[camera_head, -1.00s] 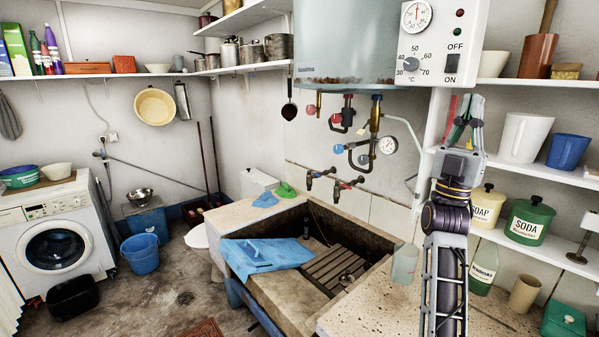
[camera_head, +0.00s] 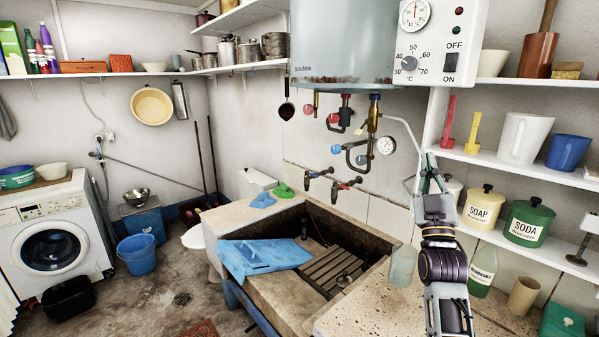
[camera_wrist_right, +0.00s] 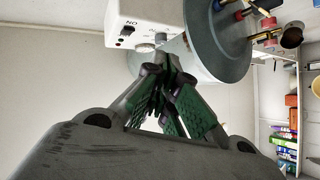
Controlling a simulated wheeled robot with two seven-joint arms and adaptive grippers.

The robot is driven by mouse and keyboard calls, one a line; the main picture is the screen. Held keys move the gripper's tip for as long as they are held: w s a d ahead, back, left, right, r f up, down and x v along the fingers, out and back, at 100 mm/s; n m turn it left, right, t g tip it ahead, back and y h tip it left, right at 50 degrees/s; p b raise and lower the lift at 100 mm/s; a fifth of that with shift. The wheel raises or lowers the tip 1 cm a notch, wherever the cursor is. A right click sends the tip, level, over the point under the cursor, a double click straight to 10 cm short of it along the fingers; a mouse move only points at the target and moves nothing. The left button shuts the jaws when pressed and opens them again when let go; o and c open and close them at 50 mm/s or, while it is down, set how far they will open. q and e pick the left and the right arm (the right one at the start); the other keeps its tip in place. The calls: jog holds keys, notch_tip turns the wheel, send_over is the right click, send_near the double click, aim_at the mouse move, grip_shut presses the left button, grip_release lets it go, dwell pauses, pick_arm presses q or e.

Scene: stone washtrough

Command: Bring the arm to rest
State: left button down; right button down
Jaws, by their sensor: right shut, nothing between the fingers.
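My right gripper (camera_head: 430,165) is raised in front of the right-hand shelves, just below and right of the boiler, pointing up. Its fingers are together with nothing between them. In the right wrist view the closed fingertips (camera_wrist_right: 172,75) show green inner pads, with the boiler (camera_wrist_right: 222,45) behind them. My left gripper is not in the head view.
The stone washtrough (camera_head: 285,290) holds a blue cloth (camera_head: 262,258). A clear cup (camera_head: 402,264) stands on the counter beside my right arm. The shelf (camera_head: 530,172) bears red and yellow objects, a white jug (camera_head: 525,138) and a blue cup (camera_head: 567,151). Brass taps (camera_head: 345,187) are on the wall.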

jog(key=s+a+f+g+y, duration=0.2)
jog(key=f+g, duration=0.4)
jog(key=f, duration=1)
jog(key=s+a+f+g+y, duration=0.25)
jog(key=f+g, duration=0.35)
jog(key=f, duration=0.9)
jog(key=s+a+f+m+g, duration=0.1)
jog(key=s+a+f+g, duration=0.1)
jog(key=s+f+g, duration=0.65)
jog(key=s+a+f+m+g, duration=0.1)
jog(key=s+a+f+g, duration=0.15)
jog(key=s+f, duration=1.05)
jog(key=s+d+f+g, duration=0.1)
jog(key=s+f, duration=0.2)
jog(key=f, duration=1.2)
jog(key=s+d+f+g, duration=0.1)
jog(key=s+f, duration=0.1)
jog(key=f, duration=1.3)
jog(key=s+d+f, duration=0.2)
jog(key=s+f, duration=0.8)
jog(key=s, duration=0.1)
jog(key=s+d+f, duration=0.2)
jog(key=s+f, duration=0.8)
jog(key=s, duration=0.1)
jog(key=shift+s+d+f+g+h, duration=0.15)
jog(key=shift+s+d+g+h, duration=0.2)
jog(key=shift+g+h, duration=0.1)
